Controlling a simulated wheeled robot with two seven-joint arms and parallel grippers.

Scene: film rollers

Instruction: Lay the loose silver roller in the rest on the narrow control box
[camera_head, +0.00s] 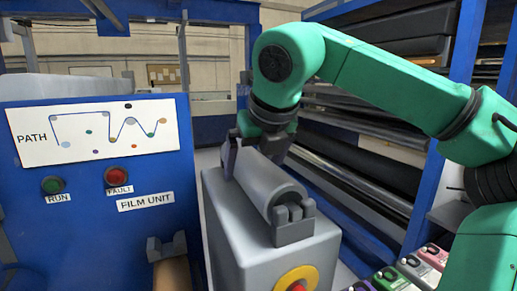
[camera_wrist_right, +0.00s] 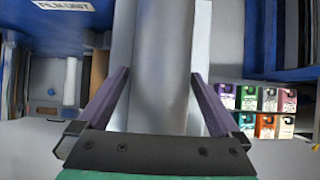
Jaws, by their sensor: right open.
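The silver roller (camera_head: 262,181) lies lengthwise along the top of the narrow control box (camera_head: 240,250). Its near end is at the grey notched rest (camera_head: 292,226) and looks seated there; the far end's support is hidden by my gripper. My right gripper (camera_head: 248,155) is at the roller's far part, pointing down. In the wrist view my right gripper (camera_wrist_right: 160,78) is open, its purple fingers on both sides of the roller (camera_wrist_right: 164,50), with gaps showing. My left gripper is not in view.
A red button on a yellow plate (camera_head: 297,280) is on the box's front. The blue film unit panel (camera_head: 100,240) stands left, with a grey bracket (camera_head: 166,247) over a brown roller. Coloured cartons (camera_head: 412,268) lie lower right. A blue rack (camera_head: 440,130) holds dark rolls behind my arm.

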